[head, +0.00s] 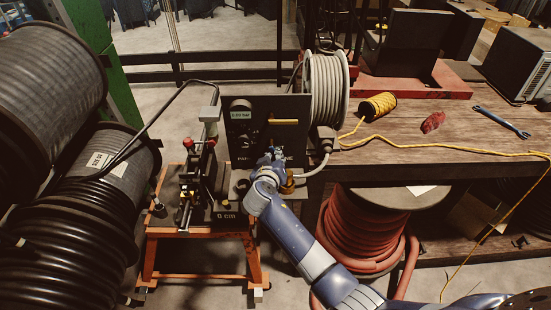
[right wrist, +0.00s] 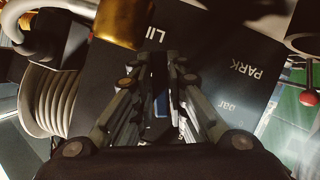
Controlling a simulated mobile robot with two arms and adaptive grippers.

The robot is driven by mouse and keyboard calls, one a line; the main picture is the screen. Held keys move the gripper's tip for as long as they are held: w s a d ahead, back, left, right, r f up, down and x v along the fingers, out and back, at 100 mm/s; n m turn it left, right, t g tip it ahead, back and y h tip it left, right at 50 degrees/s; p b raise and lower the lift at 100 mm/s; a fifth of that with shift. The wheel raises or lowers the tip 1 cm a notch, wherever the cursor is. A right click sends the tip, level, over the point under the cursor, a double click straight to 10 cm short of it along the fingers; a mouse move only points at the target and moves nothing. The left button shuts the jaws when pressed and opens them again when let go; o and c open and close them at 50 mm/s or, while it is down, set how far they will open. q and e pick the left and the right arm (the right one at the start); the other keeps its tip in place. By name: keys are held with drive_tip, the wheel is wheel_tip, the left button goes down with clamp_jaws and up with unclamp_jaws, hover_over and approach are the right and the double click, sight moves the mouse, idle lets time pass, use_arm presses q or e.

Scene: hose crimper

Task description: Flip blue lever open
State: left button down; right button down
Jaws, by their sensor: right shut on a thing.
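My right gripper (head: 277,155) reaches in front of the black panel (head: 262,108) of the crimping station. In the right wrist view its fingers (right wrist: 162,65) are close together. A small blue part, apparently the blue lever (right wrist: 161,105), shows between them against the dark panel. The gripper appears shut on it. In the head view the lever is mostly hidden by my gripper, so its exact angle cannot be told. A brass fitting (right wrist: 125,22) is close by at the upper left of the wrist view. My left gripper is not in view.
The crimper (head: 200,190) with red-knobbed levers stands to the left on an orange stand (head: 160,250). A grey hose reel (head: 327,88) is at the right. Large black reels (head: 75,205) crowd the left.

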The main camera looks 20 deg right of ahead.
drive_tip(key=shift+a+f+m+y+b, duration=0.25)
drive_tip(key=shift+f+m+y+b, duration=0.2)
drive_tip(key=shift+m+b, duration=0.45)
drive_tip(key=shift+w+a+r+m+y+b, duration=0.1)
drive_tip(key=shift+a+r+m+y+b, duration=0.1)
drive_tip(key=shift+m+y+b, duration=0.15)
drive_tip(key=shift+a+r+m+y, duration=0.1)
drive_tip(key=shift+m+y, duration=0.2)
drive_tip(key=shift+m, duration=0.15)
drive_tip(key=c, duration=1.6)
unclamp_jaws()
drive_tip(key=shift+w, duration=0.1)
